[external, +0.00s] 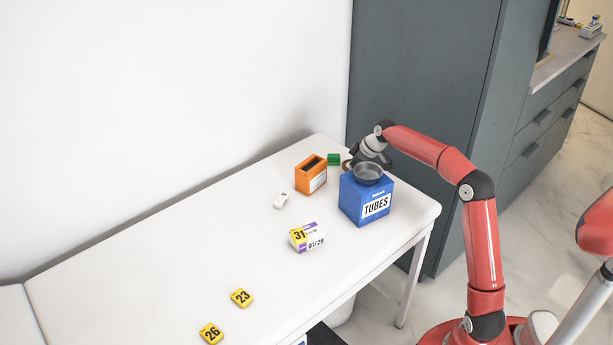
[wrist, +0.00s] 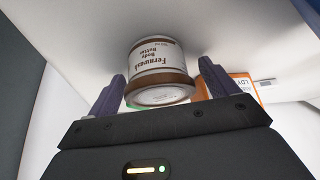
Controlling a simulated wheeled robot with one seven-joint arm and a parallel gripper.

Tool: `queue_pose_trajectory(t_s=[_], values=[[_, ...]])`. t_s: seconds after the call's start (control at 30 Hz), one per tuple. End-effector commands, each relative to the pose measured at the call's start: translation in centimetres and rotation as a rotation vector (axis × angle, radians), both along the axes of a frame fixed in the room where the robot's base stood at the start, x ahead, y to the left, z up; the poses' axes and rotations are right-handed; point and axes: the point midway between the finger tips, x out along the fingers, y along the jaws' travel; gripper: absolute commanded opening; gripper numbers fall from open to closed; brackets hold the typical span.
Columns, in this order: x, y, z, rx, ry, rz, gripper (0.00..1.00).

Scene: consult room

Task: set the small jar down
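The small jar (wrist: 158,62), white with brown bands and "Body Butter" on its label, is between my fingers in the wrist view. In the external view only a small brown part of the jar (external: 347,165) shows behind the blue box. My gripper (wrist: 161,80) has a finger on each side of the jar, with a narrow gap showing on the right. It looks open around the jar. In the external view my gripper (external: 362,158) is low over the far right part of the white table (external: 180,240). Whether the jar rests on the table is hidden.
A blue TUBES box (external: 356,201) with a grey bowl (external: 369,174) on top stands right in front of my gripper. An orange box (external: 310,174) and a green block (external: 334,159) are to its left.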

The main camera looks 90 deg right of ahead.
Motion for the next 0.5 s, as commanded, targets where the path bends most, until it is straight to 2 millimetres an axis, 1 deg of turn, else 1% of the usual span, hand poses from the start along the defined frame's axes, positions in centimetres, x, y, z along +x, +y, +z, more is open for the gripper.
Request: queue_pose_trajectory(t_s=[0.17,0.27,0.37,0.5], values=[[0.0,0.0,0.1,0.000,0.000,0.000,0.86],[-0.1,0.0,0.6,-0.001,-0.001,0.000,0.86],[-0.8,0.2,1.9,-0.004,-0.001,-0.002,0.86],[-2.2,0.7,4.5,-0.004,-0.001,-0.002,0.86]])
